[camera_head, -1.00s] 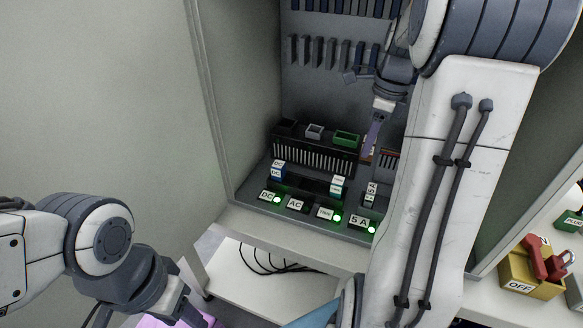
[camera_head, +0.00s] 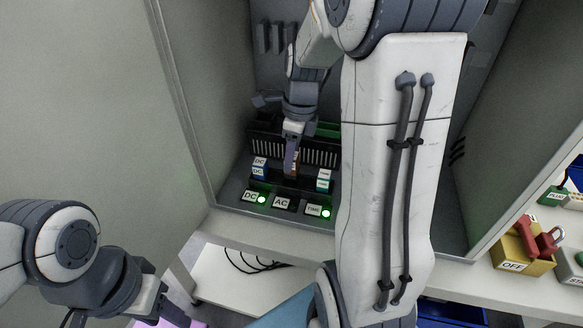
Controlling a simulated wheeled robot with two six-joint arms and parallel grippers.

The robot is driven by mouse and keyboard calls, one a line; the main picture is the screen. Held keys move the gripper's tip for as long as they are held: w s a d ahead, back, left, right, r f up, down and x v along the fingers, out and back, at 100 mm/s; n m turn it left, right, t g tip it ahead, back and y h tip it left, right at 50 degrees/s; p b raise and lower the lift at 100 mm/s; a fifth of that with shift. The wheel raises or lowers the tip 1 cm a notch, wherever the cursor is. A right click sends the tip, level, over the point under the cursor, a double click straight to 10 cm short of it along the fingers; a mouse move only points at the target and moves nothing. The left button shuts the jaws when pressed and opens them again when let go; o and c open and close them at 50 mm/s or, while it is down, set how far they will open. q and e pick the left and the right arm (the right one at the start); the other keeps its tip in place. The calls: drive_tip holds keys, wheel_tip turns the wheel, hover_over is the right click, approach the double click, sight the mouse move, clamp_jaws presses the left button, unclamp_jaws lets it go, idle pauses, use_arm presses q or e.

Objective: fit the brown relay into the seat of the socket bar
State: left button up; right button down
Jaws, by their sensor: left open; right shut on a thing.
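The dark socket bar (camera_head: 290,188) lies on the cabinet floor in the head view, with a seat between the blue DC relay (camera_head: 259,168) and the white-and-teal relay (camera_head: 323,180). My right gripper (camera_head: 291,163) points down over that seat, behind the AC label (camera_head: 282,203). It is shut on the brown relay (camera_head: 295,163), mostly hidden by the fingers. I cannot tell whether the relay touches the seat. My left gripper (camera_head: 166,312) is open, low at the left outside the cabinet.
A black slotted block (camera_head: 323,153) stands behind the bar. Lit green lamps (camera_head: 261,199) sit beside labels in front. A yellow OFF box with red parts (camera_head: 517,250) is at right. The left cabinet wall is close by.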

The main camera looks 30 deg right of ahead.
drive_tip(key=shift+f, duration=1.85)
drive_tip(key=shift+f+b, duration=0.1)
drive_tip(key=shift+b, duration=0.2)
drive_tip(key=shift+f, duration=0.1)
drive_tip(key=shift+c, duration=2.1)
unclamp_jaws()
